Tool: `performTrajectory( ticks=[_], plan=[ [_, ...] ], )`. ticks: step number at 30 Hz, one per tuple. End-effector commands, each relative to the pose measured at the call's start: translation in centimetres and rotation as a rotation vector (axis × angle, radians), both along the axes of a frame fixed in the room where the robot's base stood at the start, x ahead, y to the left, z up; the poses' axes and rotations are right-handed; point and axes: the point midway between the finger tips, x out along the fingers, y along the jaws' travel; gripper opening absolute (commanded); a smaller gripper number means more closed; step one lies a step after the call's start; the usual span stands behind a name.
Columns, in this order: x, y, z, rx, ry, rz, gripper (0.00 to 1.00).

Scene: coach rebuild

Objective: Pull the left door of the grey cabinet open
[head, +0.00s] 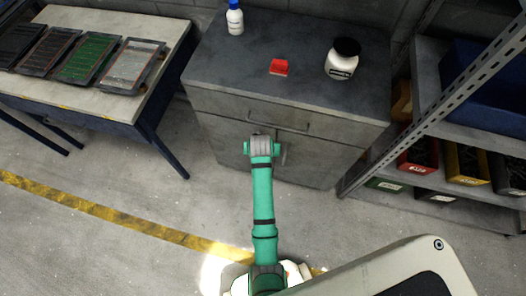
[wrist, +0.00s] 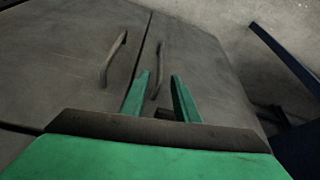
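The grey cabinet (head: 222,103) stands ahead of me, with a drawer above two doors. Its left door (head: 227,140) looks shut in the head view; my arm hides its handle there. In the wrist view the picture is turned, so the left door (wrist: 205,75) is on the right of the seam. Its bar handle (wrist: 158,58) appears between my two fingertips. My gripper (wrist: 160,75) is open, with a finger on each side of the handle; I cannot tell whether they touch it. The right door's handle (wrist: 113,58) is beside it. My gripper also shows in the head view (head: 262,142).
A red object (head: 279,67), a black-lidded jar (head: 342,60) and a blue-capped bottle (head: 235,18) stand on the cabinet. A table (head: 105,100) with trays is at the left. Shelving with bins (head: 418,158) stands close at the right.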

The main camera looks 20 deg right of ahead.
Motion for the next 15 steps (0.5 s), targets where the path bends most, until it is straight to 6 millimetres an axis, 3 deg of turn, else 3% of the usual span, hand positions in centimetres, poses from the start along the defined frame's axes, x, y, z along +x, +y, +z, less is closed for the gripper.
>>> performTrajectory(
  ticks=[9,15],
  plan=[
    [1.9,-0.8,-5.2,0.0,0.001,0.0,0.28],
    [2.9,-1.2,-7.6,-0.001,-0.001,0.001,0.28]
  ],
)
